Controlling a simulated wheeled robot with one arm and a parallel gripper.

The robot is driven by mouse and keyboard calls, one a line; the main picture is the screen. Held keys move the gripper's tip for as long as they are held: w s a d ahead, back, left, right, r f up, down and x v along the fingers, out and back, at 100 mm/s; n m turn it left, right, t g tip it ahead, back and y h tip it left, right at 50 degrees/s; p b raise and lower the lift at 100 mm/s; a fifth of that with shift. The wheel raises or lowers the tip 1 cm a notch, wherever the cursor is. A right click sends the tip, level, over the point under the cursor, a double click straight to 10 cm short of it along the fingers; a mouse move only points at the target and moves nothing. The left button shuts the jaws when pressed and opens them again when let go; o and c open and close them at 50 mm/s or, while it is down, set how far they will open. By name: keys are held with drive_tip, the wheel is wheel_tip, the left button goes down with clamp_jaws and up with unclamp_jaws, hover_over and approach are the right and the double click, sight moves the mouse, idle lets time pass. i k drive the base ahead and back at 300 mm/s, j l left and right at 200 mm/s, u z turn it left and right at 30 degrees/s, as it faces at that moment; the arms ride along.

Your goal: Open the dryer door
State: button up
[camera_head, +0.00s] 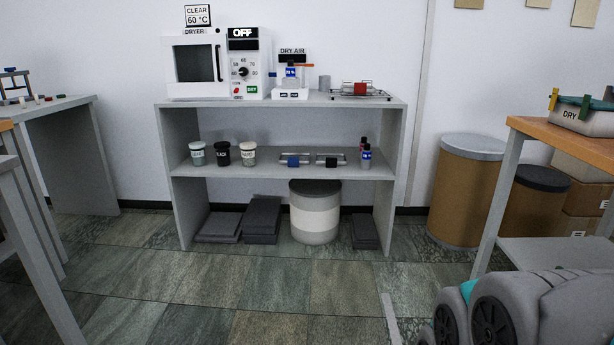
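The dryer (214,65) is a white box with a dark window, on the left of the grey shelf unit's top against the back wall. Its door (194,64) appears shut. A dark upright handle (219,62) runs along the door's right side. The control panel (245,70) to the right has a dial, a red and a green button, and a display reading OFF. A sign above reads CLEAR 60 °C.
The grey shelf unit (280,103) also holds a dry-air stand (290,90), a wire rack (360,91) and jars below. Tables flank it left and right (560,135). Drums (465,190) stand right. The middle floor (270,285) is mostly clear.

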sight(221, 87)
drive_tip(key=i+l+u, duration=0.2)
drive_tip(key=i, duration=0.3)
drive_tip(key=i+u, duration=0.2)
drive_tip(key=i, duration=0.35)
drive_tip(key=i+l+u, duration=0.25)
drive_tip(key=i, duration=0.2)
drive_tip(key=i+l+u, duration=0.2)
drive_tip(key=i+l, duration=0.15)
drive_tip(key=i, duration=0.15)
